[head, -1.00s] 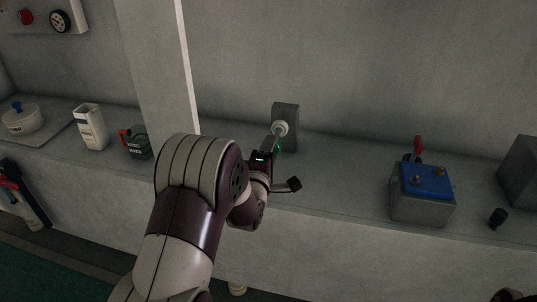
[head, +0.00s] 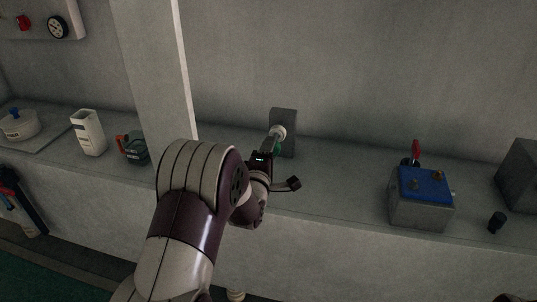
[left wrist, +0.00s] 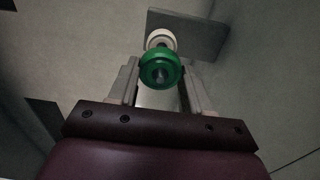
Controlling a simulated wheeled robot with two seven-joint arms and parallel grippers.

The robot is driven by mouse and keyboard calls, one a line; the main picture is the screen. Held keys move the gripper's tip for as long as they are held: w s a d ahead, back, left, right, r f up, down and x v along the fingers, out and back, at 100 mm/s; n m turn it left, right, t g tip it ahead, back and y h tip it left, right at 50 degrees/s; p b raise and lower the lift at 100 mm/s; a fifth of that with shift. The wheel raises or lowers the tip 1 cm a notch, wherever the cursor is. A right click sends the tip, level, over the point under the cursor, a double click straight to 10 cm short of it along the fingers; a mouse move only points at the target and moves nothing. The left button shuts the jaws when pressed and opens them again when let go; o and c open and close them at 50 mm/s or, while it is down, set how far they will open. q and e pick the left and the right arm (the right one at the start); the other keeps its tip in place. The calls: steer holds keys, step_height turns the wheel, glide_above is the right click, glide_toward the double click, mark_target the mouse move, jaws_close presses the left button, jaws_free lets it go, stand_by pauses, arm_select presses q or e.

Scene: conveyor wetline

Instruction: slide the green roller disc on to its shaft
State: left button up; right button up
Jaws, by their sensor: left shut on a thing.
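The green roller disc (left wrist: 160,69) is between the fingers of my left gripper (left wrist: 160,62), which is shut on it. Only a sliver of the disc (head: 278,149) shows in the head view, past my left gripper (head: 272,152). A pale round roller (left wrist: 160,39) sits just beyond the disc, in front of a grey upright block (left wrist: 200,36). In the head view the pale roller (head: 278,132) stands out from the block (head: 288,118). The disc's centre is dark; I cannot tell whether the shaft is inside it. My right gripper is not in view.
On the ledge (head: 330,190), a grey box with a blue top (head: 425,187) and a small black cylinder (head: 497,222) stand to the right.

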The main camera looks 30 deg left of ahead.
arm_select(q)
steer(key=shift+x, duration=1.2)
stand_by(0.4)
steer(key=o, duration=1.1)
steer(key=p+v, duration=0.2)
steer(key=v, duration=1)
steer(key=shift+s, duration=0.35)
